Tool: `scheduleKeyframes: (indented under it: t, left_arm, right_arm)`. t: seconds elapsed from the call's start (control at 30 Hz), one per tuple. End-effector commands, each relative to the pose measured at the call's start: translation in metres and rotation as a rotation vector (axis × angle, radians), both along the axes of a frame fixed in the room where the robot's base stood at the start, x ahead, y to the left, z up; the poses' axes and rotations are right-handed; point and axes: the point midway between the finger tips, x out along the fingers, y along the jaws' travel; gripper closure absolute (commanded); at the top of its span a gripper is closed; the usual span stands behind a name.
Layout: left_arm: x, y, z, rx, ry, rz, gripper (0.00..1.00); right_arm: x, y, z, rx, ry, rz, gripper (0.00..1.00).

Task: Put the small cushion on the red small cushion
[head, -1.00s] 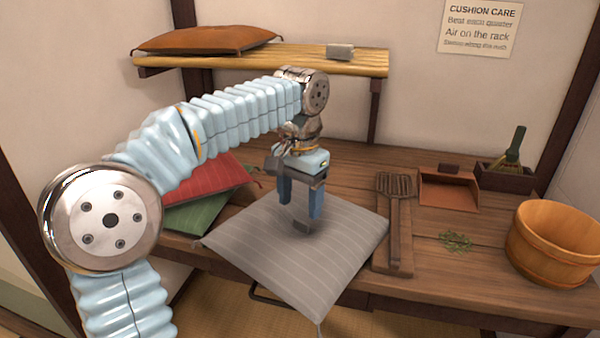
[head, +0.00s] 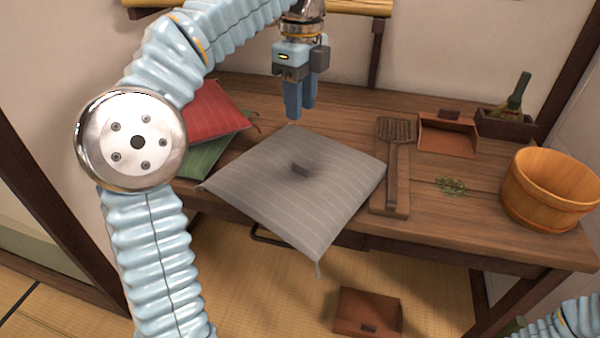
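My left arm hides the left part of both. My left gripper (head: 301,112) points down above the table behind the grey cushion, clear of it. Its fingers look apart, one partly behind the other, with nothing between them. My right gripper is not in view.
A wooden board (head: 379,203) with a slatted spatula (head: 394,165) lies right of the grey cushion. A dustpan (head: 440,142), brush box (head: 490,125), green leaf bits (head: 450,185) and wooden tub (head: 530,210) stand farther right. A brown box (head: 352,315) is on the floor. A shelf (head: 355,8) hangs behind.

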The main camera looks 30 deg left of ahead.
Motion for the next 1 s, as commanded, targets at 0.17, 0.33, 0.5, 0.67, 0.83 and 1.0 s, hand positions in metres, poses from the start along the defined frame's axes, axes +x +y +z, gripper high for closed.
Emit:
scheduleKeyframes:
  t: [0.17, 0.33, 0.5, 0.67, 0.83, 1.0]
  left_arm:
    - [0.000, 0.001, -0.015, 0.001, 0.001, -0.094, 0.62]
    - [0.000, 0.001, -0.053, 0.000, 0.003, -0.093, 0.62]
    - [0.000, 0.000, -0.079, 0.000, 0.001, -0.092, 0.62]
    - [0.000, 0.000, -0.091, 0.000, 0.001, -0.091, 0.62]
    - [-0.003, 0.001, -0.118, 0.000, 0.002, -0.090, 0.62]
    - [-0.002, 0.000, -0.136, -0.001, 0.000, -0.090, 0.62]
  right_arm:
    - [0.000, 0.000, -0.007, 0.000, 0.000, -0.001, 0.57]
    - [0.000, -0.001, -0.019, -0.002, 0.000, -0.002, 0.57]
    - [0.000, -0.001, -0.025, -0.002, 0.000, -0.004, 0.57]
    - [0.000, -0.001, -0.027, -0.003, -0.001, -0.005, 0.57]
    - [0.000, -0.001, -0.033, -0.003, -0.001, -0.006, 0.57]
    - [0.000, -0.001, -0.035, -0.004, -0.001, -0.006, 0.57]
